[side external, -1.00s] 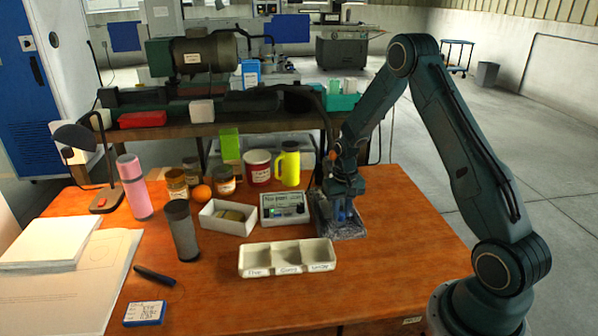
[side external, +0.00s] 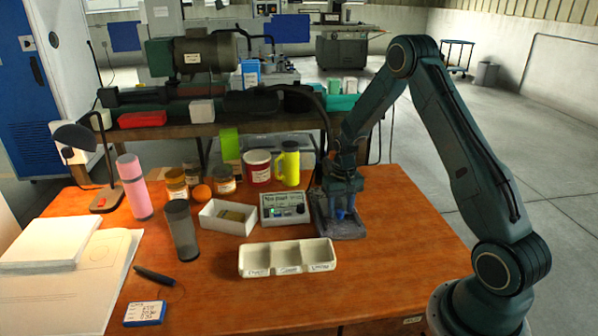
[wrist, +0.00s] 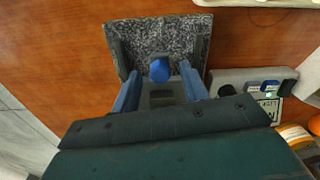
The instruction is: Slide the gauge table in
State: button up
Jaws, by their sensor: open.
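The gauge stand has a speckled grey granite slab (side external: 342,229) on the right part of the wooden table. The slab also shows in the wrist view (wrist: 184,32). In that view a blue knob (wrist: 159,70) and a grey block (wrist: 162,93), perhaps the gauge table, lie between my fingers. My gripper (wrist: 160,84) is open, with one blue finger on each side of them and a gap to the knob. In the side view my gripper (side external: 341,203) reaches down over the slab. My gripper body hides the near part of the block.
A grey readout box (side external: 285,208) stands just left of the slab. A white three-compartment tray (side external: 287,259) lies in front of it. The table's right front is clear.

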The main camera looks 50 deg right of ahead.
notch_tip(320, 180, up, 14)
jog(key=shift+f, duration=0.2)
dwell(0.4)
jog(key=shift+f, duration=0.1)
jog(key=c, duration=0.7)
jog(key=shift+s+f+n, duration=0.1)
jog(key=shift+f+n, duration=0.1)
jog(key=shift+n, duration=0.1)
grip_shut()
jog(key=s+a+f+n+t, duration=0.5)
jog(key=s+f+n+t, duration=0.1)
jog(key=n, duration=0.8)
jog(key=shift+s+a+f+t+h, duration=0.35)
jog(key=shift+t+h, duration=0.05)
jog(key=shift+t, duration=0.3)
